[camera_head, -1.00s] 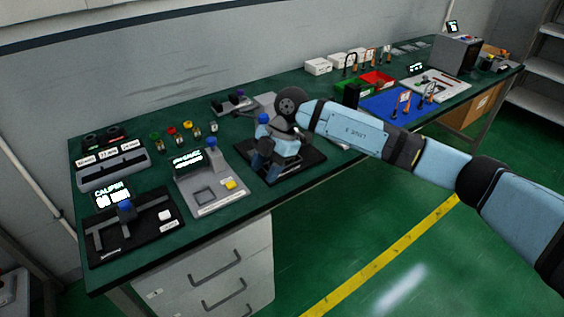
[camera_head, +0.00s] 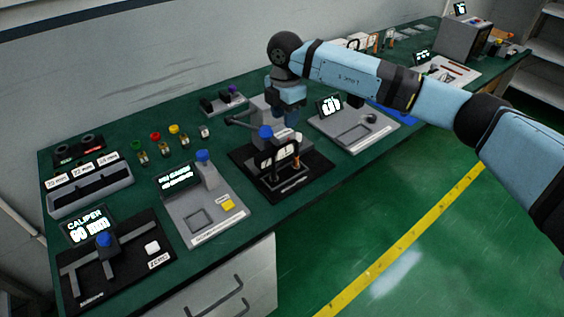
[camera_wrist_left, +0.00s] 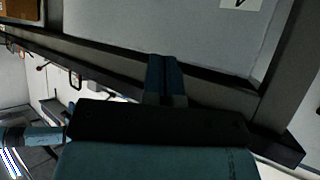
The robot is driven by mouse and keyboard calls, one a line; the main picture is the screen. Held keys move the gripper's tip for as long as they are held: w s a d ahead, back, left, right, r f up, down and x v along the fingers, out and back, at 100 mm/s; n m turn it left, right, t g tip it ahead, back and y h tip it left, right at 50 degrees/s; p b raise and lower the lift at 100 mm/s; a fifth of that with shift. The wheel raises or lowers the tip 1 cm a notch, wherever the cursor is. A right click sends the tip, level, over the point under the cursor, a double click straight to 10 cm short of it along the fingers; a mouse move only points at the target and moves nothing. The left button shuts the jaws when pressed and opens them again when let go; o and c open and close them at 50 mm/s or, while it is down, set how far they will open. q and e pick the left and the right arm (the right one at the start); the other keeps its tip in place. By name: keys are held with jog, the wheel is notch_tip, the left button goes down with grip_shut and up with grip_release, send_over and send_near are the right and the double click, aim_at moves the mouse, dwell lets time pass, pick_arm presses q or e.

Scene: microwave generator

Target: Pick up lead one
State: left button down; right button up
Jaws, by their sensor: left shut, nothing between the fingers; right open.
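A small lead-like piece (camera_head: 280,158) with a black frame, a pale label and prongs stands on a black fixture plate (camera_head: 312,178) in the head view. The label is too small to read, so I cannot tell if it is lead one. My right gripper (camera_head: 284,115) is open and empty, pointing down above and behind this fixture, apart from the piece. More tagged orange-and-black pieces (camera_head: 375,42) stand at the back right, partly hidden by my right arm. In the left wrist view my left gripper (camera_wrist_left: 165,80) is shut and empty, in front of a grey panel.
The green bench (camera_head: 120,205) carries a caliper station (camera_head: 120,262), a grey gauge station (camera_head: 208,205) and a grey display station (camera_head: 355,130). A blue mat (camera_head: 400,112) is mostly behind my right arm. Small coloured parts (camera_head: 155,137) stand near the wall.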

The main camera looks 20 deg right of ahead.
aim_at(287, 151)
jog(key=f, duration=0.6)
jog(key=shift+s, duration=0.4)
jog(key=shift+s+d+f+p, duration=0.1)
jog(key=shift+f+p, duration=0.2)
jog(key=shift+f, duration=1.2)
jog(key=shift+s+f+p, duration=0.1)
jog(key=shift+f+p, duration=0.2)
jog(key=shift+f, duration=1.2)
jog(key=shift+c, duration=0.5)
grip_shut()
